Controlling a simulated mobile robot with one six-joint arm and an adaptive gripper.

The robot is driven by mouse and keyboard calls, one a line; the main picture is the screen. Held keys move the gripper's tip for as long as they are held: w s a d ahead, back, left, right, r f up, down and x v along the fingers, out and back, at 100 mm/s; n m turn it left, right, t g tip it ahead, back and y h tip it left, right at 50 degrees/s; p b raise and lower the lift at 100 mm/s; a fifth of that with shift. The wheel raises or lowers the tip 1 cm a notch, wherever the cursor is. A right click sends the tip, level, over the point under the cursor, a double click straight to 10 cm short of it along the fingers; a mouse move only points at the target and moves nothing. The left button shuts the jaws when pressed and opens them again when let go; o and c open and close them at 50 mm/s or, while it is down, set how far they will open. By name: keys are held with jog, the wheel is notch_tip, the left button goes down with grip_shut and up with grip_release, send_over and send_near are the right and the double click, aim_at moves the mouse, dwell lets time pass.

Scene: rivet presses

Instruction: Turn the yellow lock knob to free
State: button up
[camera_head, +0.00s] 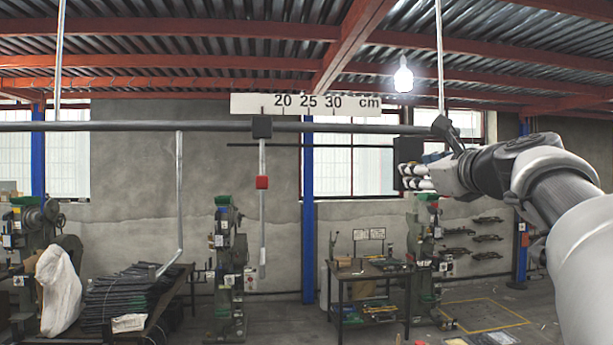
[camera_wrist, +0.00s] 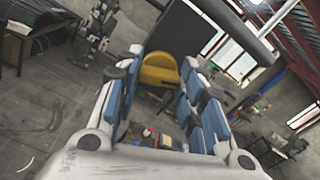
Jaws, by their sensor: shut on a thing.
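The yellow lock knob (camera_wrist: 158,72) shows in the wrist view, between the blue-padded fingers of my gripper (camera_wrist: 161,66). The fingers are shut on it, one on either side. Its rounded near part is visible; its sides are partly hidden by the fingers. A dark box (camera_wrist: 188,38) stands behind the knob. In the head view my gripper (camera_head: 416,177) reaches from the right to this dark box (camera_head: 407,150) below the rail, and the knob is hidden there. I cannot read any lock or free marking.
Presses and a worktable (camera_head: 365,272) stand below.

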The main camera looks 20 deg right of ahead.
jog(key=n+b, duration=0.1)
jog(key=n, duration=0.3)
jog(key=n+b, duration=0.2)
jog(key=n, duration=0.3)
jog(key=n+b, duration=0.2)
jog(key=n, duration=0.2)
jog(key=shift+a+f, duration=0.15)
jog(key=shift+f, duration=0.1)
jog(key=shift+n+b, duration=0.35)
jog(key=shift+n, duration=0.15)
jog(key=o, duration=1.1)
jog(key=shift+s, duration=0.1)
jog(key=v, duration=1.2)
jog(key=shift+f, duration=0.1)
